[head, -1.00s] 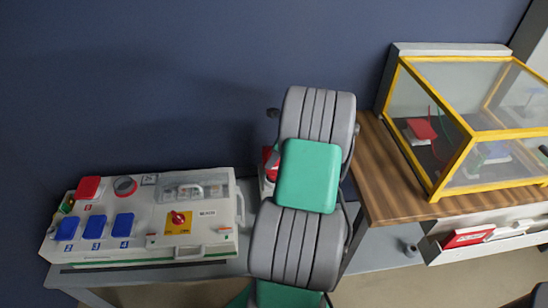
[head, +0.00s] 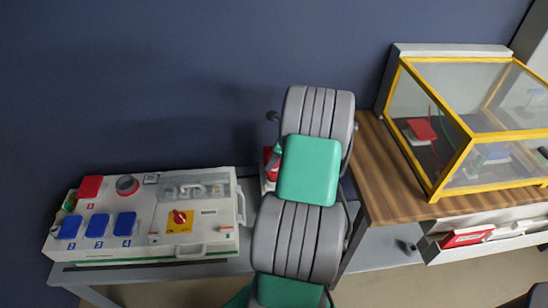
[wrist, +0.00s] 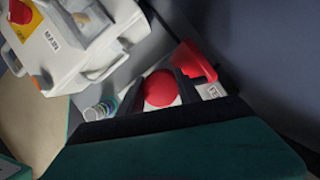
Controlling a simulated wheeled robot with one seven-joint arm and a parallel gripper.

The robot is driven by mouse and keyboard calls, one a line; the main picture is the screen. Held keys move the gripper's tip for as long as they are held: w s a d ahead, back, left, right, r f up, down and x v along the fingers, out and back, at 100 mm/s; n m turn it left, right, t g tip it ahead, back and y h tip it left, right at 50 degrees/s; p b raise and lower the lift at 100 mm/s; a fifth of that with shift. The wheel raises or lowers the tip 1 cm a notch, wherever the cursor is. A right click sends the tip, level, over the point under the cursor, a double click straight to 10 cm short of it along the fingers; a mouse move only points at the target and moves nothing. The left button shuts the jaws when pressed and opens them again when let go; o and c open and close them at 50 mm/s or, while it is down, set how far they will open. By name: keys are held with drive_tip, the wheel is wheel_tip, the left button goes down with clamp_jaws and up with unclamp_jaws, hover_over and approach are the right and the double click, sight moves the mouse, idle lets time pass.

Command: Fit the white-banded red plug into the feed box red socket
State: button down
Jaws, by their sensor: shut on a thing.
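In the wrist view my gripper (wrist: 160,92) has its dark fingers on either side of a round red plug (wrist: 160,87) and is shut on it. A little white shows at the plug's lower edge; I cannot make out the whole band. Just beyond it is a small white box with a raised red lid (wrist: 193,60) and a partly hidden label (wrist: 212,91), apparently the feed box. The socket opening is hidden behind the plug and fingers, so I cannot tell whether they touch. In the head view my arm hides most of this box; a red part (head: 269,158) shows at its left.
A large white box (head: 195,245) with one red lid, several blue lids and a rotary switch stands left on the grey bench. A grey cylindrical thing (wrist: 99,109) lies near my gripper. A yellow-framed glass case (head: 455,165) stands right on a wooden table (head: 382,180).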

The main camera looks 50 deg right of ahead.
drive_tip(key=shift+f, duration=0.35)
drive_tip(key=shift+f, duration=0.15)
drive_tip(key=shift+f, duration=0.55)
drive_tip(key=c, duration=0.7)
unclamp_jaws()
drive_tip(key=shift+c, duration=0.2)
drive_tip(key=v, duration=0.7)
drive_tip(key=shift+s+r, duration=0.1)
drive_tip(key=shift+r, duration=0.15)
wheel_tip(320, 180, up, 7)
drive_tip(key=p, duration=0.9)
